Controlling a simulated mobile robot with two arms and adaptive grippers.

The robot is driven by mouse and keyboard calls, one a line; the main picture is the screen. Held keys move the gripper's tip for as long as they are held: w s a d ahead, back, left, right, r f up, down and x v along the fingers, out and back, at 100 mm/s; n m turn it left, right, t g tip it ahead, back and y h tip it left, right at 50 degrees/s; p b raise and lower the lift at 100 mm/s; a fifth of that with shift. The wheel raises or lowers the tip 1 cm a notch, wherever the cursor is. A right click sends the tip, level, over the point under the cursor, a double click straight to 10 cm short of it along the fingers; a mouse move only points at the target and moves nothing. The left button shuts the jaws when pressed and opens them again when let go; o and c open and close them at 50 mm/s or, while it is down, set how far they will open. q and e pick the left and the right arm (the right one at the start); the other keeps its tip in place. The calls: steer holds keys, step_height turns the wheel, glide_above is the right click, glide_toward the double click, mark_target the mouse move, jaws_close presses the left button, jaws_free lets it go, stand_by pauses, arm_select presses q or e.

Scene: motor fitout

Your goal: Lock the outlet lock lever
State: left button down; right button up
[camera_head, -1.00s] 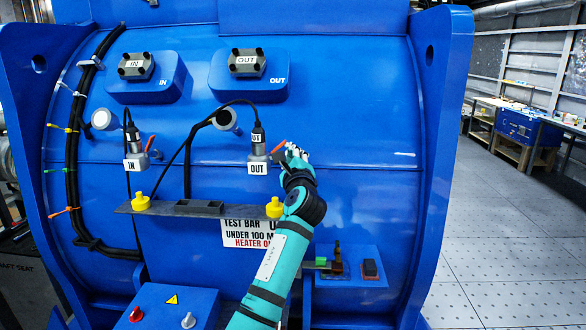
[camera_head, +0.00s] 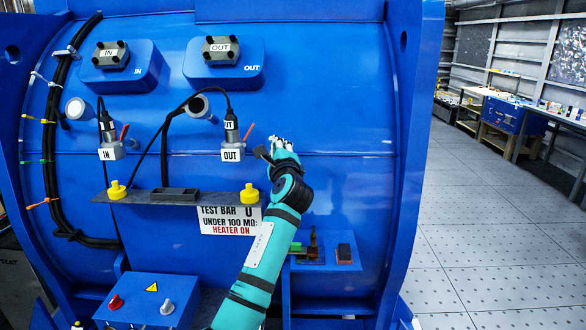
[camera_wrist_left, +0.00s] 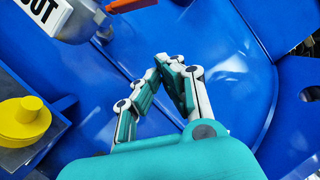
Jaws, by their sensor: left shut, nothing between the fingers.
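The outlet lock lever (camera_head: 248,133) is a thin orange-red handle on the grey outlet connector (camera_head: 231,138), just above its OUT label (camera_head: 232,155). It points up and to the right. Part of it also shows at the top of the left wrist view (camera_wrist_left: 128,5). My left gripper (camera_head: 281,143) is to the right of the lever and slightly lower, apart from it. In the left wrist view its fingertips (camera_wrist_left: 170,62) are together, with nothing between them. My right gripper is not in view.
A matching inlet connector (camera_head: 108,138) with a red lever is at the left. A dark shelf with yellow knobs (camera_head: 249,194) sits below. Cables hang from the blue casing. A small ledge (camera_head: 325,262) is lower right. Open floor (camera_head: 490,260) lies farther right.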

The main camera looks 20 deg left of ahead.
arm_select(q)
steer(key=a+b+v, duration=0.1)
steer(key=b+v, duration=0.1)
steer(key=v, duration=0.7)
steer(key=shift+s+d+b, duration=0.15)
steer(key=shift+s+b, duration=0.25)
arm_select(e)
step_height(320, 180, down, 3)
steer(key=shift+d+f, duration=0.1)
arm_select(q)
steer(key=shift+d, duration=0.1)
